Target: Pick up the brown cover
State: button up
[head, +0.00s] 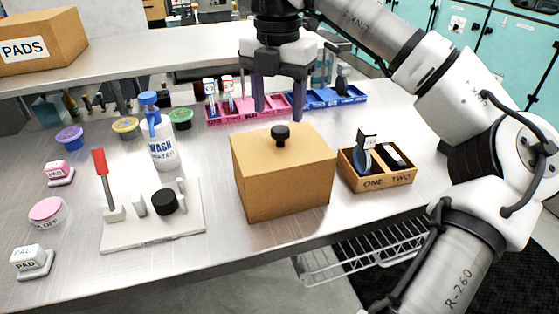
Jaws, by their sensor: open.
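The brown cover (283,182) is a tan-brown box shape with a black knob (280,134) on its top. It stands upright near the middle of the steel table in the head view. My gripper (278,112) points down with its two dark fingers spread apart and nothing visible between them. In the picture the fingertips show just above the knob. Whether they are right over it or farther back, this one view does not settle. Anything under the cover is hidden.
A wooden tray (377,181) marked ONE TWO stands right of the cover. A wash bottle (160,138) and a white board (152,225) with a red-handled lever are to the left. Pink (226,114) and blue (336,97) racks lie behind. The table's front edge (203,264) is near.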

aim_at(280, 129)
jog(key=shift+d+f+p, duration=0.2)
jog(key=shift+f+p, duration=0.4)
jog(key=shift+f, duration=2.4)
grip_shut()
